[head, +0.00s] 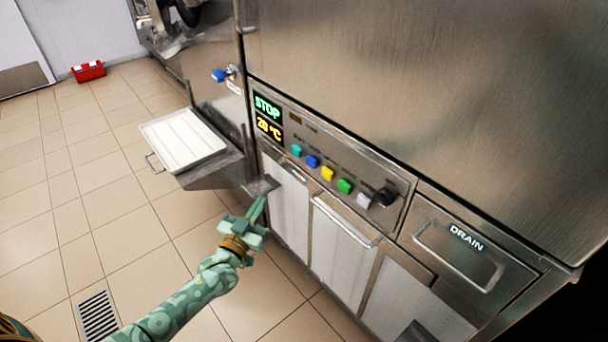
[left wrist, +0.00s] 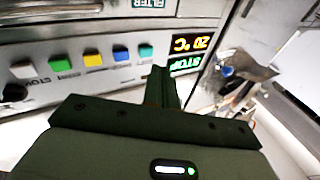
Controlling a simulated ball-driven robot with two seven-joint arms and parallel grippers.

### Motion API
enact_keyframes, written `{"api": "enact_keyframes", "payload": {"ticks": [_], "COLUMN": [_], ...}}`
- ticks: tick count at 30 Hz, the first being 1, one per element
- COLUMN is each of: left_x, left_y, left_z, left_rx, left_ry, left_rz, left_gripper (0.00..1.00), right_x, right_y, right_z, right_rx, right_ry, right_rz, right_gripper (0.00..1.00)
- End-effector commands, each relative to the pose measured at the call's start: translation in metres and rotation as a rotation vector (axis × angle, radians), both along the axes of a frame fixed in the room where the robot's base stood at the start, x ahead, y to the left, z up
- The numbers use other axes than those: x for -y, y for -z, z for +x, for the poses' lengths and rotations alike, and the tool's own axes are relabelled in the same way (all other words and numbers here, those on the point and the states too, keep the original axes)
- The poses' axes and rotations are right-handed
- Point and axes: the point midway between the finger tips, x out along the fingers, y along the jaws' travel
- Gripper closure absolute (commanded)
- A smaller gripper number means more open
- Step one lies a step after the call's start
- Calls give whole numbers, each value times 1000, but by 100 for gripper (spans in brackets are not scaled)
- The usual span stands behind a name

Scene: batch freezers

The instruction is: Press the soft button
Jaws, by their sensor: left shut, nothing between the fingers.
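A row of coloured buttons sits on the steel machine's control panel: teal (head: 297,151), blue (head: 312,161), yellow (head: 327,173), green (head: 345,186) and white (head: 364,200). Their labels are too small to read surely, so I cannot tell which one is soft. My left gripper (head: 258,207) is shut and empty, pointing up towards the panel. It is below and left of the teal button and apart from it. In the left wrist view, the shut fingers (left wrist: 162,88) are near the teal button (left wrist: 146,52), with the panel upside down. My right gripper is not in view.
A display (head: 268,117) reads STOP and 20 °C. A black knob (head: 386,196) is right of the buttons. A white tray (head: 184,139) on a shelf juts out at the left. A handle (head: 345,222) and a DRAIN drawer (head: 460,250) stand below and right.

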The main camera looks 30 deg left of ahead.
Motion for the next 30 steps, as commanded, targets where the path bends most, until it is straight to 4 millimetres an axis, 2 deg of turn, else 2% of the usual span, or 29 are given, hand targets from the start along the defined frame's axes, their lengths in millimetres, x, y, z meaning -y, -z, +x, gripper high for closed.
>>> {"api": "enact_keyframes", "payload": {"ticks": [1,3,7,12,15,30], "left_x": [-6,-14,-23,-28,-28,-26], "left_y": [18,-3,-32,-53,-58,-56], "left_z": [15,28,39,41,41,42], "left_rx": [77,203,362,445,454,448], "left_ry": [-8,-20,-35,-42,-43,-44], "left_rz": [-10,-25,-50,-64,-65,-63], "left_gripper": [100,100,100,100,100,100], "right_x": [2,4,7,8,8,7], "right_y": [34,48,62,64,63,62], "right_z": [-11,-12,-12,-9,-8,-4], "right_rx": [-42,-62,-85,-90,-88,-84], "right_ry": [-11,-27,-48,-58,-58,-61], "right_rz": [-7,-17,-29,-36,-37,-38], "right_gripper": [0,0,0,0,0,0]}}
